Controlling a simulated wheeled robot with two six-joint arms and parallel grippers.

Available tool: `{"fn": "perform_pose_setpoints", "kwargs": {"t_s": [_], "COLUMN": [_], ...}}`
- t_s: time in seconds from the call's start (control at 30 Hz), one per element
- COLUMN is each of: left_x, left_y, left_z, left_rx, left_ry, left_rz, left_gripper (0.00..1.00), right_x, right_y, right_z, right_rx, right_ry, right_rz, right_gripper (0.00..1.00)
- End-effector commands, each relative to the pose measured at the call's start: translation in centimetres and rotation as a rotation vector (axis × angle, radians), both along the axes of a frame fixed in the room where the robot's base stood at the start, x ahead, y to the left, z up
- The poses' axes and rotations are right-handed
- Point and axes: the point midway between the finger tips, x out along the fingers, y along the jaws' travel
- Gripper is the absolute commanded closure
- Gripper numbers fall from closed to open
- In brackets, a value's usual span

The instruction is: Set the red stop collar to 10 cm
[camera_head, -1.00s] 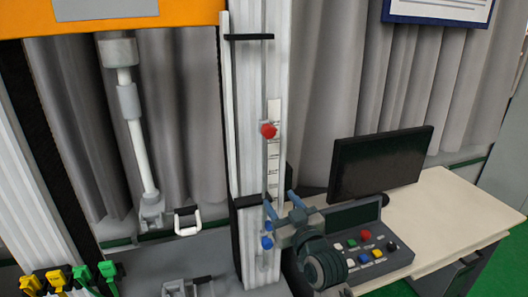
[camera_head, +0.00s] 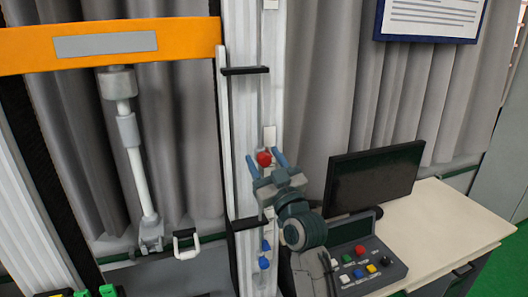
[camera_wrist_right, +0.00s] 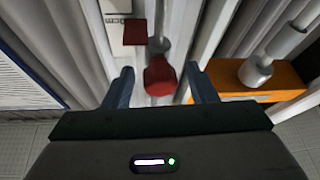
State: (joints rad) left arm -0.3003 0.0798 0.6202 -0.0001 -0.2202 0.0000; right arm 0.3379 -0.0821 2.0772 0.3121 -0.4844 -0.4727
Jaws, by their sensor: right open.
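The red stop collar (camera_head: 264,158) sits on the thin vertical rod beside the white column in the head view. Its red knob (camera_wrist_right: 160,78) also shows in the right wrist view, between the two blue fingers. My right gripper (camera_head: 266,160) is open, with one finger on each side of the knob; I cannot tell if either touches it. A pale scale strip (camera_head: 270,135) shows just above the collar; its marks are too small to read, and the gripper hides the part below. My left gripper is not in view.
Two blue knobs (camera_head: 264,263) sit lower on the rod. A black bracket (camera_head: 245,70) juts out above the collar. A control box (camera_head: 362,262) with coloured buttons and a dark monitor (camera_head: 375,180) stand on the desk at right. The orange crosshead (camera_head: 120,42) spans the upper left.

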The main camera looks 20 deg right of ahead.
Motion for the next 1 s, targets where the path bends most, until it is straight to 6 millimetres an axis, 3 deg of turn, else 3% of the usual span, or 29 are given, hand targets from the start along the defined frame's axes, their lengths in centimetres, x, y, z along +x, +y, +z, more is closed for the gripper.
{"fn": "perform_pose_setpoints", "kwargs": {"t_s": [0.37,0.63,0.83,1.0], "left_x": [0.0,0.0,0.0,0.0], "left_y": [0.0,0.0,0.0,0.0], "left_z": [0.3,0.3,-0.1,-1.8], "left_rx": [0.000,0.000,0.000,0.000], "left_ry": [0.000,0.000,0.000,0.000], "left_rz": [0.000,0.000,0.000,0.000], "left_gripper": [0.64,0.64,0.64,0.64], "right_x": [0.6,0.6,0.6,0.6], "right_y": [0.1,0.1,0.1,0.1], "right_z": [0.2,0.2,-0.2,-2.1], "right_rx": [0.000,0.000,0.001,0.000], "right_ry": [0.000,0.000,0.001,0.001], "right_rz": [0.000,0.000,0.000,0.001], "right_gripper": [0.48,1.00,1.00,1.00]}}
